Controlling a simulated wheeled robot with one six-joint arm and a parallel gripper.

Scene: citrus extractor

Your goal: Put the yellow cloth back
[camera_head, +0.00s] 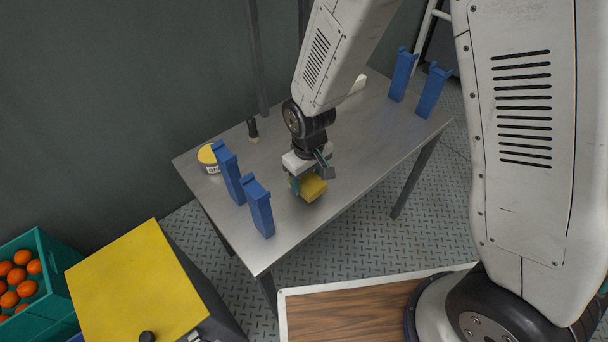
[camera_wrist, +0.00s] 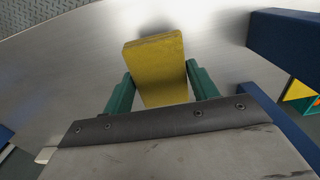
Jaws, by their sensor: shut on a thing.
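The yellow cloth (camera_head: 312,188) is a folded, block-like piece, held at my gripper over the metal table. In the wrist view the yellow cloth (camera_wrist: 156,68) sits between the two green fingers. My gripper (camera_head: 307,184) is shut on the cloth, with one finger (camera_wrist: 121,95) on its left side and the other (camera_wrist: 200,80) on its right. I cannot tell whether the cloth touches the table top (camera_head: 330,205).
Blue uprights (camera_head: 228,172) and (camera_head: 259,207) stand left of my gripper; two more (camera_head: 402,74) stand at the far right end. A yellow-lidded tub (camera_head: 208,157) and a small dark bottle (camera_head: 253,130) stand at the back. A yellow-topped machine (camera_head: 138,285) and a crate of oranges (camera_head: 38,245) are left.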

